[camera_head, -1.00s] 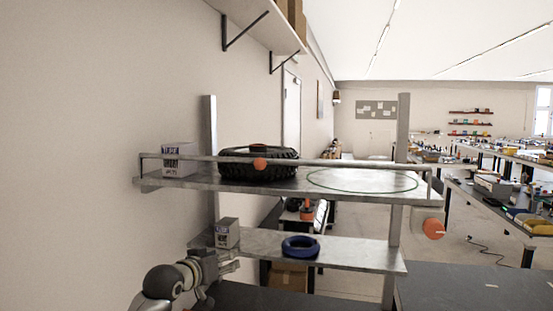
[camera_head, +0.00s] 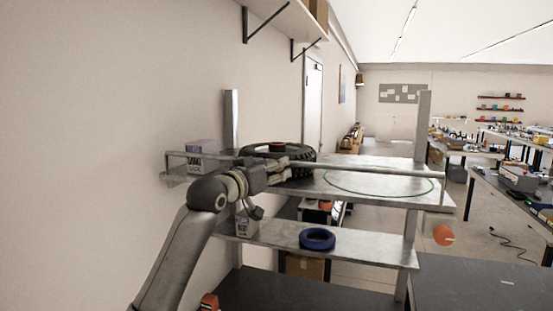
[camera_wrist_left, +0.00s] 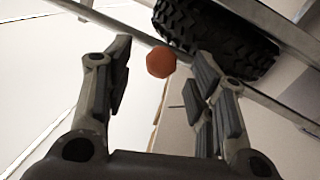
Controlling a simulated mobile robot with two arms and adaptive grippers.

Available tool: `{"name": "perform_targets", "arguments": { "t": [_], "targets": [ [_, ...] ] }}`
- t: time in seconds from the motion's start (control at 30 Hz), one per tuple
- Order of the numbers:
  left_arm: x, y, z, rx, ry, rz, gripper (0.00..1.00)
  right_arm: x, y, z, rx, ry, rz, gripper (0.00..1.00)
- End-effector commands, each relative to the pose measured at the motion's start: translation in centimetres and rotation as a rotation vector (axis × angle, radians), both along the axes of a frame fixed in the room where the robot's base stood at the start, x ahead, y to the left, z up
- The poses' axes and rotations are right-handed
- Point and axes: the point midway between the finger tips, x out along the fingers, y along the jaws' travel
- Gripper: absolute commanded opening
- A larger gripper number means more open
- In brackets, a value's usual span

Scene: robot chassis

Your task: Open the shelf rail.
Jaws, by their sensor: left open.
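The shelf rail (camera_head: 390,171) is a thin grey bar running along the front of the upper metal shelf (camera_head: 330,190). My left gripper (camera_head: 268,171) is at the rail's left half, in front of the tire, and hides part of the rail and apparently the knob in the head view. In the left wrist view my left gripper (camera_wrist_left: 163,66) is open, with the knob showing between its two spread fingers; contact is not visible. My right gripper is not in view.
A black tire (camera_head: 300,158) and a small box (camera_head: 200,148) are on the upper shelf behind the rail. The lower shelf (camera_head: 355,247) holds a blue ring (camera_head: 317,239) and another box (camera_head: 245,225), partly behind my arm. An upright post (camera_head: 422,130) stands at right.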

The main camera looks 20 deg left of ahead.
Motion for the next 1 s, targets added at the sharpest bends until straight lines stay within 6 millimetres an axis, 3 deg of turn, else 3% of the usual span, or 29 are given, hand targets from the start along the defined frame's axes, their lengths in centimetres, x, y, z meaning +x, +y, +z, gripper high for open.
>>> {"name": "perform_targets", "arguments": {
  "t": [0.2,0.57,0.9,1.0],
  "targets": [
    [1.9,-0.4,0.1,0.0,0.001,0.001,0.51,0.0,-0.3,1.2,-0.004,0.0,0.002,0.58],
    [2.2,-0.5,0.0,0.001,-0.001,0.0,0.51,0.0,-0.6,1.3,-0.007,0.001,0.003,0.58],
    [2.2,-0.5,0.0,0.0,-0.001,0.0,0.08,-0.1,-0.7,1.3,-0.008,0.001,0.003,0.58],
    [2.2,-0.5,0.0,0.0,-0.001,0.001,0.0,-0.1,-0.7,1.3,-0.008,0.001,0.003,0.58]
  ]
}}
